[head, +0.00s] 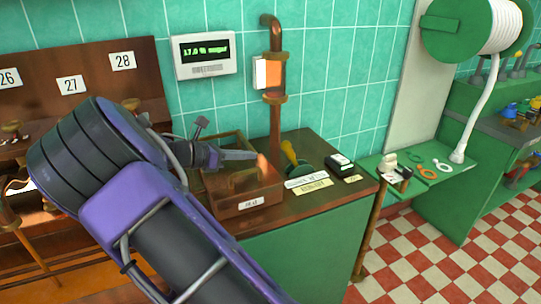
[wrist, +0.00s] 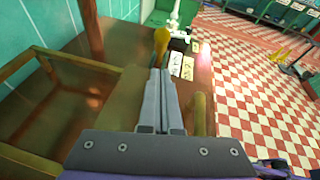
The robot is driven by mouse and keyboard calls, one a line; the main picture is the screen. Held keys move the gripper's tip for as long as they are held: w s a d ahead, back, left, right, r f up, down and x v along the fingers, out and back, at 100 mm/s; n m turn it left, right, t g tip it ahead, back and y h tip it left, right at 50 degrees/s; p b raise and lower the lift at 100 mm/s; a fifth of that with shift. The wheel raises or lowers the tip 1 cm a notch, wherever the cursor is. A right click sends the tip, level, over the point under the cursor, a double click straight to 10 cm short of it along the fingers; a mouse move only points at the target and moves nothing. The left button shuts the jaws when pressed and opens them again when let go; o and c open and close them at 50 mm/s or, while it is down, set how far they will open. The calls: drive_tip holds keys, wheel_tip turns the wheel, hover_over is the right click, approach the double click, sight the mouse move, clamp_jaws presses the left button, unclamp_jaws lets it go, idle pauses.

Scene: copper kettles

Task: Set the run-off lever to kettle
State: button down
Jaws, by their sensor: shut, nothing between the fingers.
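The lever (head: 289,152) has a yellow handle and stands on the brown counter beside the copper pipe, tilted toward the upper left in the head view. Its yellow end also shows just past my fingertips in the wrist view (wrist: 161,38). Two label cards (head: 306,183) lie in front of it; I cannot read their words surely. My gripper (head: 256,155) is shut and empty, to the left of the lever above the wooden box. In the wrist view the fingers (wrist: 158,72) lie together and point at the handle; I cannot tell whether they touch it.
An open wooden box (head: 246,200) stands under my gripper. The copper pipe (head: 275,130) rises behind, next to a wall display (head: 204,53). A small black-and-white block (head: 339,162) stands right of the lever. A green side shelf (head: 405,191) holds rings.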

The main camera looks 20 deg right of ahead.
drive_tip(key=b, duration=0.2)
approach(292, 157)
drive_tip(key=d, duration=0.1)
drive_tip(key=w+d+f, duration=0.1)
drive_tip(key=w+d, duration=0.1)
drive_tip(key=d, duration=0.1)
drive_tip(key=shift+w+f, duration=0.1)
drive_tip(key=shift+f, duration=0.2)
drive_tip(key=shift+r, duration=0.1)
